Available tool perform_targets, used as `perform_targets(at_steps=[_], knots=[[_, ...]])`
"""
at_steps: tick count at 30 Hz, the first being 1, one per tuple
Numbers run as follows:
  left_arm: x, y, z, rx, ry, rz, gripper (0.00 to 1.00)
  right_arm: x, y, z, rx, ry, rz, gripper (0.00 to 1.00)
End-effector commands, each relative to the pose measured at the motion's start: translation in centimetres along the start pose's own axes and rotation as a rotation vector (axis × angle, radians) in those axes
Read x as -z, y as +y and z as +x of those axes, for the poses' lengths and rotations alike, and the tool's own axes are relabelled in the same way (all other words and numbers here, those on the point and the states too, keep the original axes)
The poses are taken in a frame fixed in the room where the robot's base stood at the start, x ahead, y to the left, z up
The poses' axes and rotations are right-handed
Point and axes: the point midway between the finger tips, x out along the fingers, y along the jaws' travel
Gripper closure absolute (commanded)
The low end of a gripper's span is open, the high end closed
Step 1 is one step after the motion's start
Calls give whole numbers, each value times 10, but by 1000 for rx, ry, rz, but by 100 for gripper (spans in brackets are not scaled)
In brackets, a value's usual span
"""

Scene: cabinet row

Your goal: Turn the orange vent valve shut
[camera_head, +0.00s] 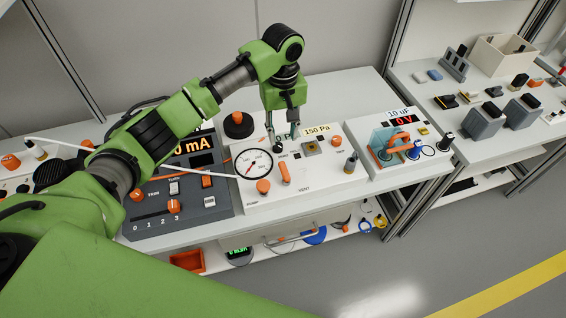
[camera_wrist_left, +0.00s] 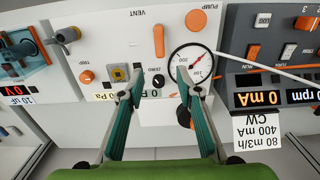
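The orange vent valve (camera_head: 285,174) is a narrow lever handle on the white panel, above the VENT lettering in the head view. In the left wrist view, which is upside down, the lever (camera_wrist_left: 159,41) points along the picture's up-down direction. My left gripper (camera_head: 284,138) hangs over the back part of the white panel, behind the lever. Its two green fingers (camera_wrist_left: 160,82) are spread wide, with nothing between them but the black ZERO knob (camera_wrist_left: 158,80) on the panel beyond. The fingers appear apart from the lever. My right gripper is not in view.
A round gauge (camera_head: 254,163) and an orange PUMP knob (camera_head: 263,186) sit left of the lever. A square button (camera_head: 311,148) and an orange knob (camera_head: 335,142) are to its right. A dark control panel (camera_head: 180,201) adjoins on the left.

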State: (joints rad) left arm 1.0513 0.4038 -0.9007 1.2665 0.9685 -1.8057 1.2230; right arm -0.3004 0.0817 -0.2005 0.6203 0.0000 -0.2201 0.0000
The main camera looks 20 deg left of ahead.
Motion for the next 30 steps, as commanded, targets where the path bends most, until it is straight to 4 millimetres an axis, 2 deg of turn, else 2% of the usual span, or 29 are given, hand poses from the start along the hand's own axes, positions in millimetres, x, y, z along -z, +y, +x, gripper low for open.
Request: perform_targets(at_steps=[5, 18, 24, 30], knots=[[-1, -1, 22, 4, -4, 0, 68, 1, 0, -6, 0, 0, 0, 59], [-1, 0, 111, 2, 0, 2, 68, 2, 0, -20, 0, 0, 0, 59], [-1, 0, 132, 0, 0, 2, 68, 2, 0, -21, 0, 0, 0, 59], [-1, 0, 136, -1, 0, 3, 68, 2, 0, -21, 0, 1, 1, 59]])
